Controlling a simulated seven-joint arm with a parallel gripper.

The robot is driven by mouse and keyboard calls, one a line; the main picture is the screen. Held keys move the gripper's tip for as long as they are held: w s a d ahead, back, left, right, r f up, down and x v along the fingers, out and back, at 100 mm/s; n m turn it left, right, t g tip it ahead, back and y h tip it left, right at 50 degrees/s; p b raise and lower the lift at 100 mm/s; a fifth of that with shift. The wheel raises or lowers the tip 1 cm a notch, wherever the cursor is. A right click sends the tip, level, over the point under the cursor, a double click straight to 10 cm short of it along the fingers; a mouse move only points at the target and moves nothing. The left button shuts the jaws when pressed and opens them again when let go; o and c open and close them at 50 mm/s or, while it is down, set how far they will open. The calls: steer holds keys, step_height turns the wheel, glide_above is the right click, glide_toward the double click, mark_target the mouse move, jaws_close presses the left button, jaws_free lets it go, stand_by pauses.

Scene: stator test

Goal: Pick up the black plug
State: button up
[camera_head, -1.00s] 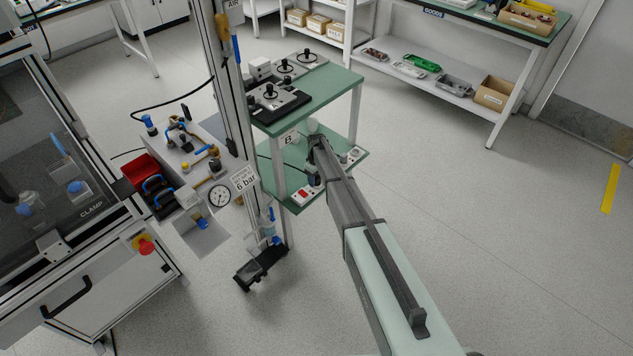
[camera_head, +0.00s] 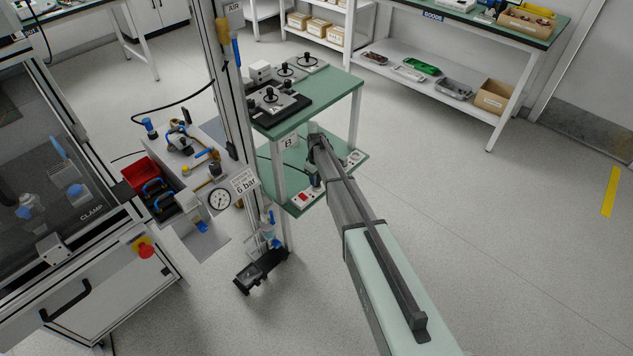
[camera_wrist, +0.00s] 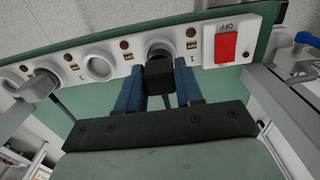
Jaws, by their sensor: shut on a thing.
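The black plug (camera_wrist: 159,72) is at a round socket of a white power strip (camera_wrist: 120,63) in the wrist view. My gripper (camera_wrist: 160,92) has its two blue fingers on either side of the plug and is shut on it. Whether the plug's pins are still in the socket cannot be told. In the head view my gripper (camera_head: 313,180) is at the lower green shelf beside the strip (camera_head: 304,200); the plug is too small to make out there.
A red OFF switch (camera_wrist: 226,47) is on the strip, right of the plug. A grey plug (camera_wrist: 39,86) sits at the strip's left end. The green upper shelf (camera_head: 335,98) is above my gripper. A pneumatic bench (camera_head: 200,160) stands to the left.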

steer(key=shift+r, duration=0.95)
steer(key=s+d+r, duration=0.1)
steer(key=s+d, duration=1.1)
steer(key=shift+s+d, duration=0.35)
steer(key=shift+d, duration=0.05)
